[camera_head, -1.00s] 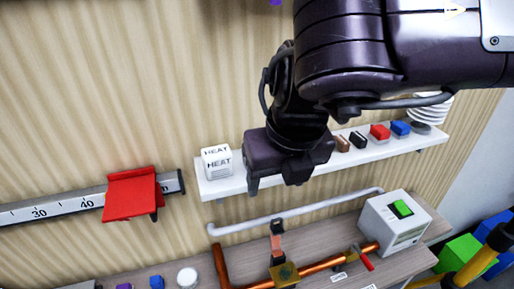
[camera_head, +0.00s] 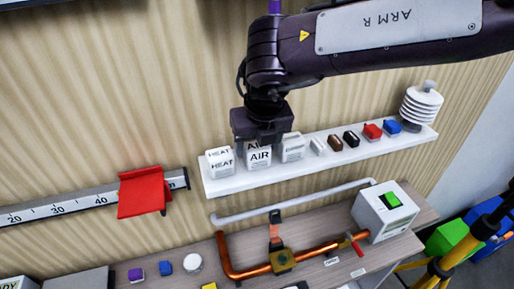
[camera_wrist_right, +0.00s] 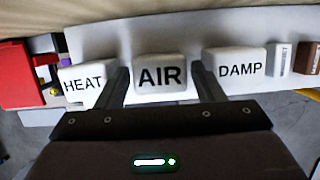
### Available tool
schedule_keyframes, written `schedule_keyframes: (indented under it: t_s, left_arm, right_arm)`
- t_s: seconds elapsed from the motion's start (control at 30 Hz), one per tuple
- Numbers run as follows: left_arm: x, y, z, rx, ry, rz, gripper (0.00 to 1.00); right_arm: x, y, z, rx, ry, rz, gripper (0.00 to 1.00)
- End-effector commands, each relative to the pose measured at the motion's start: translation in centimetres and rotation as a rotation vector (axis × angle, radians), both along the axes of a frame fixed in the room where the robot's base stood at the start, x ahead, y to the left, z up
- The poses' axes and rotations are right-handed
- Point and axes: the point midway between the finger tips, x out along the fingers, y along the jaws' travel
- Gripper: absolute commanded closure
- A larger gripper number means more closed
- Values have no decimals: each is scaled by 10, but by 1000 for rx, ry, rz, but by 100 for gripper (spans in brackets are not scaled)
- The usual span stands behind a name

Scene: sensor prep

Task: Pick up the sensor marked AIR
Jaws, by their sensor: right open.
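The white box-shaped sensor marked AIR (camera_head: 259,158) stands on the white wall shelf (camera_head: 236,184), between the white HEAT sensor (camera_head: 220,162) and another white sensor (camera_head: 293,147). In the right wrist view the AIR sensor (camera_wrist_right: 161,76) lies between the two dark fingers, with HEAT (camera_wrist_right: 84,84) on the left and DAMP (camera_wrist_right: 236,68) on the right. My right gripper (camera_head: 260,142) is just above the AIR sensor, pointing down. Its fingers are open (camera_wrist_right: 158,85), one on each side of the sensor; I cannot tell whether they touch it. My left gripper is out of view.
Several small blocks, including a red one (camera_head: 372,131), and a white ribbed shield (camera_head: 420,104) stand farther right on the shelf. A red slider (camera_head: 143,192) sits on the wall scale at the left. Below are a copper pipe (camera_head: 245,271) and a grey box (camera_head: 386,211).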

Motion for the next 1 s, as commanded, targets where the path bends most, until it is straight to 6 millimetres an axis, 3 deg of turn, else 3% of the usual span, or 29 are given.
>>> schedule_keyframes:
  t_s: [0.03, 0.2, 0.47, 0.73, 1.0]
  left_arm:
    - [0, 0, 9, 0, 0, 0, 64]
    - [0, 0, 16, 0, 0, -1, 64]
    - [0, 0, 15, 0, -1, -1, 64]
    - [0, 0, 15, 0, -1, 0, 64]
    - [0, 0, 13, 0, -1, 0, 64]
  right_arm:
    - [1, 1, -5, -1, 4, 1, 38]
    - [7, 3, -24, 1, 0, 0, 38]
    - [8, 3, -27, 1, -2, 0, 38]
    - [8, 3, -27, 1, -2, 0, 73]
    - [8, 3, -26, 2, -3, -1, 73]
